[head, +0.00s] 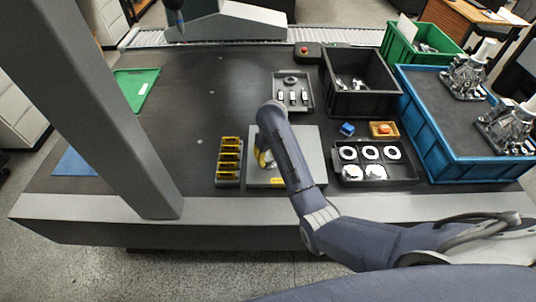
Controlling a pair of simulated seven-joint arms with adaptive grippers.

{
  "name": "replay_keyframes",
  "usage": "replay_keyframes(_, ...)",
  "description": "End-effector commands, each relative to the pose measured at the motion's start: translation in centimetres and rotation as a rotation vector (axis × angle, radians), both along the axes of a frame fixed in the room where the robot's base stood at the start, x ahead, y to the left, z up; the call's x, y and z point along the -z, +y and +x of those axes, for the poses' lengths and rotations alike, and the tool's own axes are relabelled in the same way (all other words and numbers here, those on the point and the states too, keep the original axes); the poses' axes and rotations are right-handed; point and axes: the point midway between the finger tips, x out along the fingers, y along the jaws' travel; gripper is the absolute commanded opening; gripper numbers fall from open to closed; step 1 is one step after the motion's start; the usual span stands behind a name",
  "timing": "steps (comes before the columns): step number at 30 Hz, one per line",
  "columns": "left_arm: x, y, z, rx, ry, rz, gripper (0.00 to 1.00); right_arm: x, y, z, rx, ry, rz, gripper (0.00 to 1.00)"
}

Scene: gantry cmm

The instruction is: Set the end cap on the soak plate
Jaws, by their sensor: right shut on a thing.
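The soak plate (309,145) is a flat grey plate with a yellow label on its front edge, near the front middle of the table. My right gripper (264,159) is over the left part of this plate, reaching down. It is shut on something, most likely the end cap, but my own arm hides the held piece. I cannot tell whether that piece touches the plate. Two bright silver round caps (351,173) lie in the front row of a dark tray (376,183) to the right. My left gripper is not in view.
A rack of yellow-topped pieces (229,162) stands close left of the plate. A thick grey column (95,95) crosses the left. The table's middle left is clear.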

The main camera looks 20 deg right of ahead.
Motion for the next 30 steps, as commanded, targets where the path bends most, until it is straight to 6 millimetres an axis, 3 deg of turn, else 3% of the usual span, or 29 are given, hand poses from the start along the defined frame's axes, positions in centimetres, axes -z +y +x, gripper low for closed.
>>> replay_keyframes(13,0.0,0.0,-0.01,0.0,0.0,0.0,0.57,0.33,0.02,0.01,-0.001,0.0,0.0,0.0)
replay_keyframes(14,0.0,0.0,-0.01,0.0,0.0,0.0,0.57,0.31,0.03,0.0,-0.001,0.0,0.001,0.4)
replay_keyframes(18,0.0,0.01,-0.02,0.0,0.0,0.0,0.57,0.31,0.02,0.0,-0.001,0.0,0.0,0.57)
replay_keyframes(30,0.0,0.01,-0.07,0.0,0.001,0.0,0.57,-0.33,0.13,0.0,0.0,-0.001,0.002,0.59)
